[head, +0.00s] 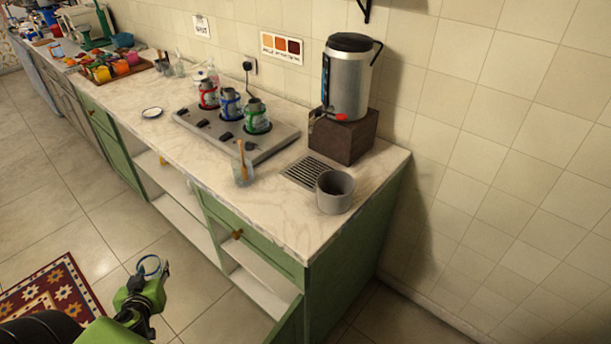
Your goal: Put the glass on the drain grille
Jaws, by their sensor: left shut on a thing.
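My left gripper (150,277) is at the lower left, out in front of the counter and over the floor. It is shut on a small clear glass (149,262), whose round rim shows at the fingertips; the fingers hide much of its body. The drain grille (305,174) is a dark slotted plate set in the countertop near its right end, well to the right of the gripper. Its top is partly covered from view by a grey pot at its right end. My right gripper is not in view.
The grey pot (334,196) stands at the counter's front right. A steel urn (346,85) with a red tap sits on a brown block (343,138) behind the grille. A glass with a wooden stick (243,171) stands left of the grille.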

